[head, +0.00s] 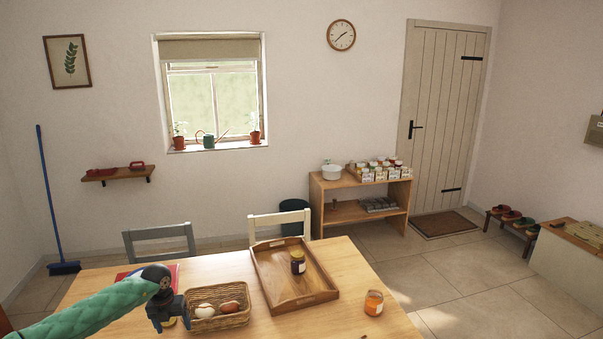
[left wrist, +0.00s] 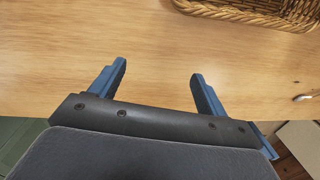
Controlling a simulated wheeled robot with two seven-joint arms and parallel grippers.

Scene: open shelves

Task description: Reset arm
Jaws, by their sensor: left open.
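My left arm comes in from the left in the head view, in a green sleeve. My left gripper (head: 168,316) hangs over the near left part of the wooden table (head: 345,263), beside the wicker basket. In the left wrist view my left gripper (left wrist: 158,88) has its two blue fingers wide apart. Only bare table top (left wrist: 150,40) shows between and beyond them, so it is empty. My right gripper does not show.
The wicker basket (head: 221,320) holds rounded items and stands just right of my left gripper. A wooden tray (head: 265,283) carries a dark jar (head: 298,262). An orange jar (head: 373,303) stands near the table's right edge. Two chairs (head: 160,235) (head: 280,222) stand behind the table.

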